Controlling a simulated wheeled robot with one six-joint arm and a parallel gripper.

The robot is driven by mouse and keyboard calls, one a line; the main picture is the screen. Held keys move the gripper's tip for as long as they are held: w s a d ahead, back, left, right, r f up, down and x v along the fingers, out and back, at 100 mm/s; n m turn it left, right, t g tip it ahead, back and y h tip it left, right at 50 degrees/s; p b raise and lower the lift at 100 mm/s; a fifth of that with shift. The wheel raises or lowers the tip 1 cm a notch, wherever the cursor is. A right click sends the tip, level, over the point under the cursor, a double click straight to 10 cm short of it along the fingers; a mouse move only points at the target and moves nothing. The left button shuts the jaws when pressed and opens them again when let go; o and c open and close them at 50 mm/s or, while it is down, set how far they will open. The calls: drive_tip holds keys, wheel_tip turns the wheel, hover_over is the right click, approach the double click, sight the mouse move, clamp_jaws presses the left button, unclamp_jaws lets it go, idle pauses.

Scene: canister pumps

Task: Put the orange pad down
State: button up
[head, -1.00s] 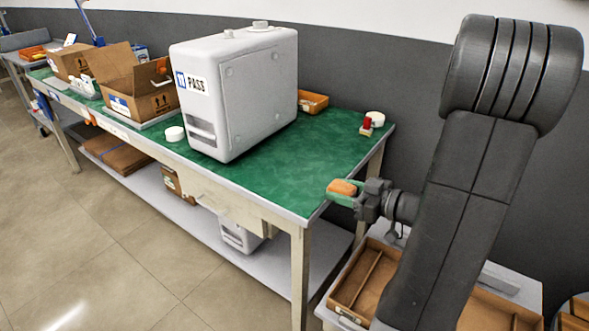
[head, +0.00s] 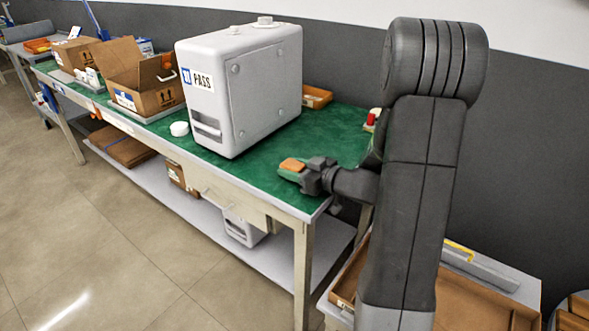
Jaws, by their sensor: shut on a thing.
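The orange pad (head: 292,164) is small and flat, and it shows between the fingers of my gripper (head: 291,171). My gripper is shut on it, with green finger parts beside the pad. Gripper and pad appear over the right front part of the green-topped workbench (head: 240,178), in front of the large white canister machine. I cannot tell whether the pad touches the bench top.
The white machine (head: 262,95) marked PASS stands on the bench. A white round lid (head: 179,129) lies to its left and an open cardboard box (head: 150,95) further left. An orange tray (head: 316,97) sits behind it. Green surface is free around my gripper.

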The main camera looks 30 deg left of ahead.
drive_tip(key=shift+d+f, duration=0.1)
drive_tip(key=shift+f, duration=0.2)
drive_tip(key=shift+f+b, duration=0.2)
drive_tip(key=shift+b, duration=0.2)
drive_tip(key=o, duration=1)
drive_tip(key=shift+r, duration=0.15)
drive_tip(key=shift+r+p, duration=0.15)
drive_tip(key=shift+p, duration=0.3)
drive_tip(key=d, duration=0.4)
drive_tip(key=d+r, duration=0.1)
drive_tip(key=d, duration=0.3)
drive_tip(key=s+d+b, duration=0.1)
drive_tip(key=d, duration=0.3)
drive_tip(key=shift+r, duration=0.35)
drive_tip(key=shift+a, duration=0.1)
